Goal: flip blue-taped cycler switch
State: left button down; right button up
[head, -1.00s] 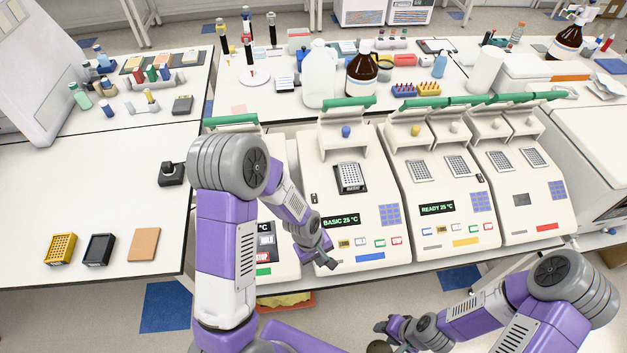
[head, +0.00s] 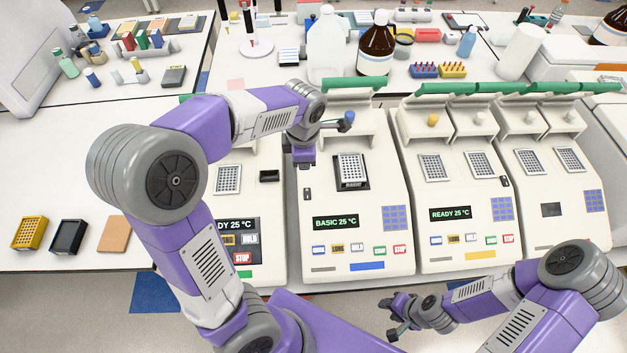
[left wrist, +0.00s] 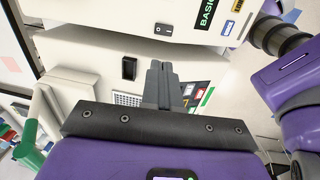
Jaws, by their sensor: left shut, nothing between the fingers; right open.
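The blue-taped cycler (head: 330,265) stands in the middle of the head view, with blue tape (head: 367,266) on its front edge and a display reading BASIC 25 °C. Its small rocker switch (head: 307,194) is on the left of its top; it also shows in the left wrist view (left wrist: 164,30). My left gripper (head: 304,163) is shut and empty, above and behind the switch, near the cycler's raised lid. In the left wrist view its closed fingers (left wrist: 162,70) are apart from the switch. My right gripper (head: 389,318) is open, low in front of the cyclers.
A green-taped cycler (head: 243,250) stands close on the left, partly behind my left arm, with a dark switch (head: 270,176). A yellow-taped cycler (head: 445,225) stands on the right. Lids are raised. Bottles, including a brown one (head: 375,50), stand behind.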

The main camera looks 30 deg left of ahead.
pick_arm(q)
jog(key=shift+w+f, duration=0.2)
jog(key=shift+s, duration=0.15)
jog(key=b, duration=0.2)
send_near(305, 191)
jog(key=f, duration=0.4)
jog(key=w+f, duration=0.1)
jog(key=f, duration=0.1)
jog(key=shift+a+f, duration=0.25)
jog(key=shift+f, duration=0.1)
jog(key=shift+f, duration=0.3)
jog(key=shift+s, duration=0.1)
